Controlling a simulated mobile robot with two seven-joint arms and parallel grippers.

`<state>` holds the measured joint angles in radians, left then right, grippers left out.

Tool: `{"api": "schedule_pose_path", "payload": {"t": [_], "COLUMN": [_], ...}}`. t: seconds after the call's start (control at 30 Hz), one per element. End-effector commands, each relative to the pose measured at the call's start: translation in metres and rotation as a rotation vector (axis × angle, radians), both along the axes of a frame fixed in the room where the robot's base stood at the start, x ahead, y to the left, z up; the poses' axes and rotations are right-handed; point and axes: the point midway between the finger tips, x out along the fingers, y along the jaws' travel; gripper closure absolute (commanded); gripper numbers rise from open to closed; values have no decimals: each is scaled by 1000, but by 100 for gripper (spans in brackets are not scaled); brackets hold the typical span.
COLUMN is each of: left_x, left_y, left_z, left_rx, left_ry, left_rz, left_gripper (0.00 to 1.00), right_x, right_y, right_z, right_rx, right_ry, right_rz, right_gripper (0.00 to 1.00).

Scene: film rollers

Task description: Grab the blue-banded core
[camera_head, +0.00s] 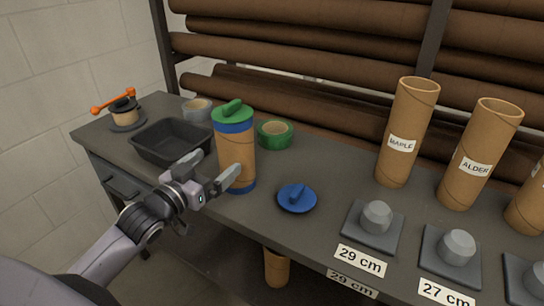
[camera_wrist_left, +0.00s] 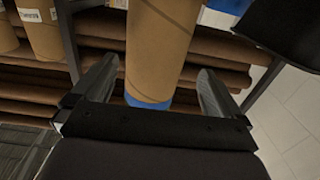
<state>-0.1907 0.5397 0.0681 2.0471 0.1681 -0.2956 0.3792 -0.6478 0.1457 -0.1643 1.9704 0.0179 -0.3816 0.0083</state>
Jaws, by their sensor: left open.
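The blue-banded core (camera_head: 237,160) is a brown cardboard tube with a blue band near its top and another at its base. It stands upright on the workbench, with a green cap (camera_head: 233,111) on top. My left gripper (camera_head: 212,168) is open at the core's lower left side, and one finger overlaps the core in the head view. In the left wrist view the core (camera_wrist_left: 160,45) appears between the two open fingers, its blue base band low between them. Whether a finger touches it I cannot tell. My right gripper is not in view.
The workbench (camera_head: 335,175) holds a black tray (camera_head: 160,150) left of the core, a green tape roll (camera_head: 275,133) behind it and a blue cap (camera_head: 297,198) to its right. Tubes marked MAPLE (camera_head: 408,130) and ALDER (camera_head: 482,155) stand farther right, behind grey-knobbed plates (camera_head: 374,228).

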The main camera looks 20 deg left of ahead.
Motion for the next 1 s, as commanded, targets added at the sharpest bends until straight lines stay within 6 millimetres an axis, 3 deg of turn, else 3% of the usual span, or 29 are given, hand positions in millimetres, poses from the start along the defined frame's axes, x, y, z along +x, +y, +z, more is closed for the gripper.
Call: {"api": "schedule_pose_path", "payload": {"t": [0.17, 0.53, 0.8, 1.0], "left_x": [5, 29, 61, 74], "left_y": [3, 3, 3, 1], "left_z": [10, 10, 9, 8], "left_rx": [-5, -4, -4, -3], "left_ry": [-23, -25, -24, -23], "left_rz": [0, 1, 1, 0], "left_gripper": [0, 0, 0, 0], "right_x": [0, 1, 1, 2], "right_y": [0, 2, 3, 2], "right_z": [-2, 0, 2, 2], "right_rx": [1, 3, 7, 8], "right_ry": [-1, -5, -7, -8], "right_rz": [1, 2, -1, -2], "right_gripper": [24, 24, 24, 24]}}
